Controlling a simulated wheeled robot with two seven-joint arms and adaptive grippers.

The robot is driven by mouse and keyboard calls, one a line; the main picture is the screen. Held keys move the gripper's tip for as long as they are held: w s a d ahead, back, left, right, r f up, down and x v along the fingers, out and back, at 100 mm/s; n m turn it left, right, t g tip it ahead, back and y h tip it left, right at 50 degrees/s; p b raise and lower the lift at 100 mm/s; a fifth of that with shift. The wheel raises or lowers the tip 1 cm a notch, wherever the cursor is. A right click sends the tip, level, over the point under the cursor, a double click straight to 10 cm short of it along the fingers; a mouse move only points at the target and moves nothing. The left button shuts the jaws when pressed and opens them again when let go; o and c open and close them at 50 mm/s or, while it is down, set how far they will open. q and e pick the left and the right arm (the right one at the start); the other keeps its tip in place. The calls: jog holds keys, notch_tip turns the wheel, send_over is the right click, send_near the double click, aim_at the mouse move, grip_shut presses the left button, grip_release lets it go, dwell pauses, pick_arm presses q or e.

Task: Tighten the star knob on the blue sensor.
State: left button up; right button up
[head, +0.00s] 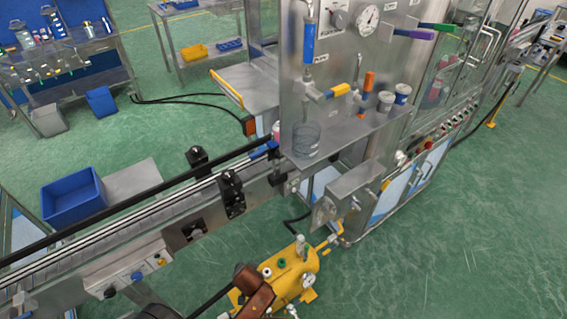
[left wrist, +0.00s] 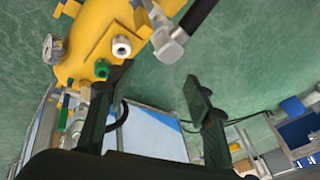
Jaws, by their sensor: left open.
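No star knob can be made out for certain. In the head view a small blue part (head: 264,149) sits at the machine end of the conveyor; I cannot tell whether it is the blue sensor. Two black bracketed units (head: 231,194) and (head: 197,157) stand on either side of the conveyor rails, with small details too blurred to read. In the left wrist view my left gripper (left wrist: 158,80) has its two black fingers apart with nothing between them. It faces the floor beside a yellow tank. My right gripper is in neither view.
The yellow tank (head: 285,268) with gauge and fittings stands on the floor below the conveyor (head: 150,222); it also fills the upper left of the left wrist view (left wrist: 90,30). A steel machine panel (head: 325,60) rises behind. A blue bin (head: 73,199) stands left. Open green floor lies right.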

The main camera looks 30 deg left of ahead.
pick_arm(q)
jog(key=w+r+n+t+y, duration=0.1)
jog(key=w+r+n+y, duration=0.15)
jog(key=w+r, duration=0.7)
jog(key=n+t+y+b, duration=0.1)
jog(key=n+t+y, duration=0.1)
jog(key=n+y, duration=0.7)
send_near(281, 155)
jog(key=a+f+m+y, duration=0.1)
jog(key=x, duration=0.8)
jog(key=shift+w+d+p, duration=0.15)
jog(key=shift+w+p, duration=0.15)
jog(key=shift+w, duration=0.05)
jog(key=shift+c, duration=0.6)
jog(key=c, duration=1)
jog(key=shift+c, duration=0.2)
